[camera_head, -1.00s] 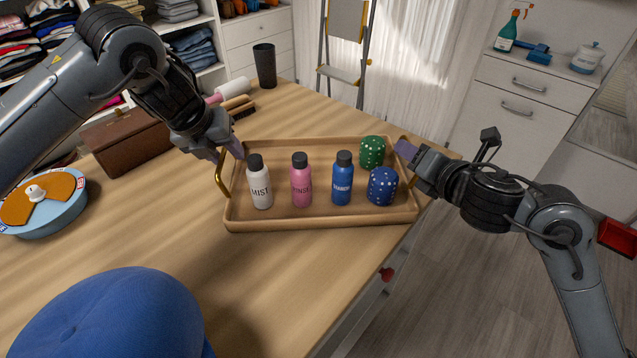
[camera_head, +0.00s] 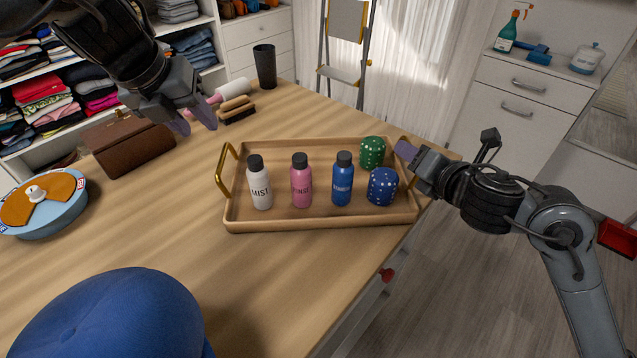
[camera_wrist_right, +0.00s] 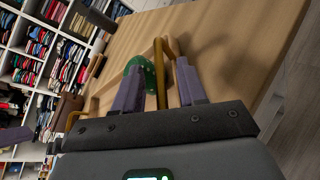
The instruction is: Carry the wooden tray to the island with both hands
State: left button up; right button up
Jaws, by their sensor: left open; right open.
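The wooden tray (camera_head: 300,226) rests on the wooden island top, with a gold handle at each end. It carries a white bottle (camera_head: 260,190), a pink bottle (camera_head: 301,187), a blue bottle (camera_head: 342,185), a green dotted die (camera_head: 371,152) and a blue dotted die (camera_head: 382,187). My left gripper (camera_head: 197,124) is open and empty, above the island, up and left of the tray's left handle (camera_head: 222,170) and apart from it. My right gripper (camera_head: 404,154) is at the tray's right handle. In the right wrist view its open fingers (camera_wrist_right: 158,88) stand either side of the gold handle (camera_wrist_right: 160,72).
A brown case (camera_head: 130,145), a round blue and orange container (camera_head: 45,205), a brush (camera_head: 237,108) and a dark cup (camera_head: 265,66) stand on the island. A blue cap (camera_head: 110,315) is at the front. The wood between cap and tray is clear.

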jog(key=v, duration=1.2)
